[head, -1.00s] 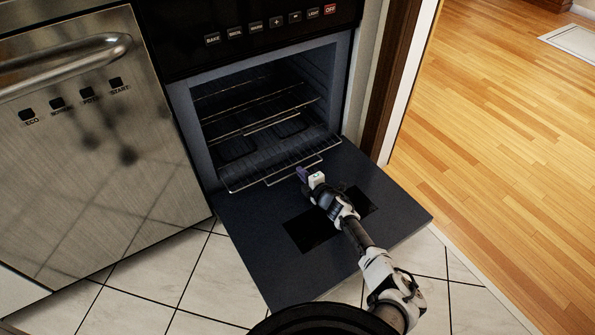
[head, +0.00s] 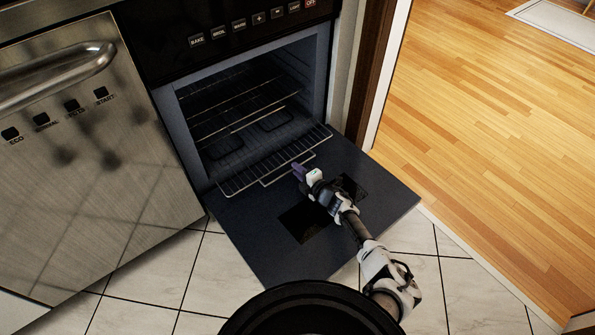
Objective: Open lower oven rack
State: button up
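The oven's lower rack (head: 246,178) is a silver wire grid. Its front part sticks out of the oven opening over the lowered door, with a small wire loop at its front edge. My gripper (head: 298,171) reaches in from the lower right, its purplish fingertips at or very near the right part of that loop. I cannot tell whether they touch it, or whether the fingers are open or shut. An upper rack (head: 225,112) sits inside the oven.
The dark oven door (head: 250,236) lies folded down below my arm. A steel dishwasher (head: 120,190) with a bar handle stands on the left. A door frame (head: 372,85) borders the oven's right. Tile floor lies in front, and open wood floor to the right.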

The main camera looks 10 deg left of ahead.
jog(key=shift+o, duration=0.3)
jog(key=shift+a, duration=0.15)
jog(key=shift+s, duration=0.1)
jog(key=shift+s+d+r+p, duration=0.1)
jog(key=shift+d+r+p, duration=0.1)
jog(key=shift+p, duration=0.1)
jog(key=p+v, duration=1)
jog(key=v, duration=0.2)
jog(key=shift+s+d+r, duration=0.1)
jog(key=shift+s+d, duration=0.4)
